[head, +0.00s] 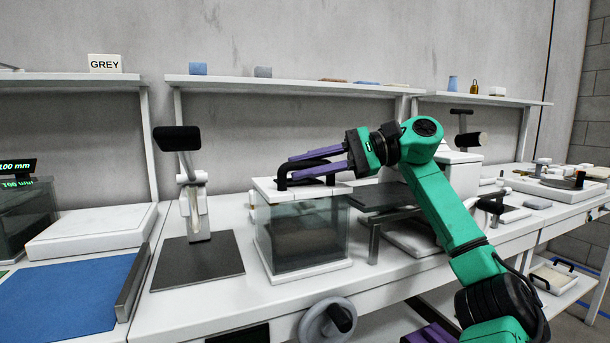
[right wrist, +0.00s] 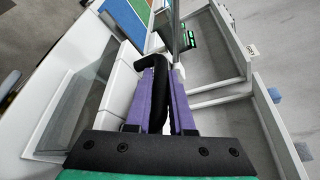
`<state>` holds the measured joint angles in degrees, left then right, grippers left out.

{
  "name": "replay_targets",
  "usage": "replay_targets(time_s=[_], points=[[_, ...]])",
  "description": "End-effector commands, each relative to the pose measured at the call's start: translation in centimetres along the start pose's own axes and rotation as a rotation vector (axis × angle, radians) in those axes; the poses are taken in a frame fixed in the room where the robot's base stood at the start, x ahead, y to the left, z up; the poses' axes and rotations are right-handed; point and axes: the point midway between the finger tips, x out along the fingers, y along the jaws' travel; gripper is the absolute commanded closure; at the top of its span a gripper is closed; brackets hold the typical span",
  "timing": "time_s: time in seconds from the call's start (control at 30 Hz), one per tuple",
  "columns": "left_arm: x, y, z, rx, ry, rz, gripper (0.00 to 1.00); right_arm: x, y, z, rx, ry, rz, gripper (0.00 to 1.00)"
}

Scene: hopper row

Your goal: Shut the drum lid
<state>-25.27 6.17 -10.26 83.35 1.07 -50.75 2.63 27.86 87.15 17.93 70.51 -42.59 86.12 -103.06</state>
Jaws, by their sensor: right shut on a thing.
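The drum seems to be the clear-walled box (head: 300,238) with brownish contents on the bench; its clear wall also shows in the right wrist view (right wrist: 78,112). Its white lid (head: 318,191) appears to lie flat across the top, but I cannot tell if it is fully seated. The lid bears a black bar handle (head: 283,178). My right gripper (head: 293,163) reaches in from the right with purple fingers shut around this handle. In the right wrist view the handle (right wrist: 158,97) sits between the fingers (right wrist: 162,88). My left gripper is not visible.
A stand with a black-tipped lever (head: 178,139) is left of the box on a dark plate (head: 197,262). A dark-topped platform (head: 378,196) is close on the right. A handwheel (head: 318,322) is at the bench front. A shelf (head: 290,86) runs behind.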

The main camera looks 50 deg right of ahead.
Motion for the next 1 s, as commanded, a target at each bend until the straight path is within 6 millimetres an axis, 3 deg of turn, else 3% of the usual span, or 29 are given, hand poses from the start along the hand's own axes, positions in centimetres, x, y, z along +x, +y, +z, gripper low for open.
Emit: replay_targets(time_s=[0.1, 0.23, 0.27, 0.33, 0.87, 1.0], points=[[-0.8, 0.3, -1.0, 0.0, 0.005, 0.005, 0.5, 0.1, 0.5, -0.2, -0.02, 0.0, -0.008, 1.0], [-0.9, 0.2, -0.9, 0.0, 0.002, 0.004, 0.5, 0.0, 0.2, -0.1, -0.017, 0.001, -0.007, 1.0], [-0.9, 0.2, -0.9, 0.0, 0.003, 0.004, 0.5, 0.0, 0.2, -0.1, -0.017, 0.001, -0.007, 0.75], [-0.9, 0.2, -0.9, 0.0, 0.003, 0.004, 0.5, 0.0, 0.2, -0.1, -0.017, 0.001, -0.006, 0.49], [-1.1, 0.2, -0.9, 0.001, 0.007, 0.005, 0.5, 0.0, 0.0, 0.1, -0.016, 0.001, -0.006, 0.49], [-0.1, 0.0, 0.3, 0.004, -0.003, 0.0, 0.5, -0.2, -0.8, 0.6, -0.016, 0.003, -0.005, 0.49]])
